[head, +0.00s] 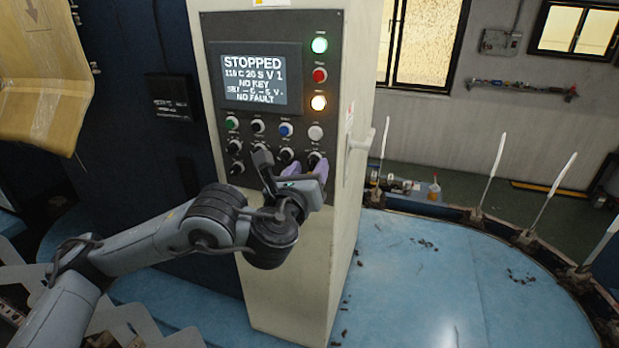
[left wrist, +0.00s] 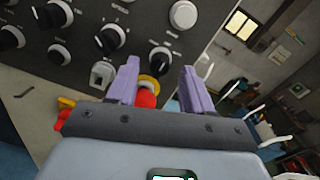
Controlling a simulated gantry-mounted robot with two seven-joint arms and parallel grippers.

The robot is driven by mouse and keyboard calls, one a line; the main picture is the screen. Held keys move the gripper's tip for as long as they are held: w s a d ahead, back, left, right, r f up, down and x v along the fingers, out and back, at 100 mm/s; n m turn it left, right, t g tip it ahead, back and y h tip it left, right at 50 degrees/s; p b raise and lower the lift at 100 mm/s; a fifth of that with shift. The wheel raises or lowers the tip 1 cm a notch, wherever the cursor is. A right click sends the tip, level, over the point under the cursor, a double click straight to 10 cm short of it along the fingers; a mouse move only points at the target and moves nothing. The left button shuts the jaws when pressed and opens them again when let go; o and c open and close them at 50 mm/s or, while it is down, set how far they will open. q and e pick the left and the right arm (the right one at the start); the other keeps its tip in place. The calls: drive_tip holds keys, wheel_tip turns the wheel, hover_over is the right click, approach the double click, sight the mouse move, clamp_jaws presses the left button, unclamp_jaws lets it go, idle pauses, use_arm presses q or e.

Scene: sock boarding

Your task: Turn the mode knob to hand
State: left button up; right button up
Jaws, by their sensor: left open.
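The control panel (head: 212,35) is on a cream cabinet and carries several black knobs with white bases. Their labels are too small to read, so I cannot tell which is the mode knob. One knob (head: 315,158) sits at the right end of the lower row, just above my left gripper (head: 291,167). In the left wrist view a knob (left wrist: 161,60) shows just beyond the open purple fingers (left wrist: 160,82). Another knob (left wrist: 112,38) is to its left. A red button with a yellow collar (left wrist: 147,91) shows between the fingers. Nothing is gripped. My right gripper is out of view.
The screen (head: 254,80) reads STOPPED, NO KEY and NO FAULT. A white button (head: 315,132) is above the right-end knob. A blue round table (head: 420,270) lies right of the cabinet.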

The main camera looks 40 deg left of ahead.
use_arm(q)
drive_tip(key=shift+w+a+b, duration=0.3)
drive_tip(key=shift+w+b, duration=0.05)
drive_tip(key=shift+w, duration=0.25)
clamp_jaws()
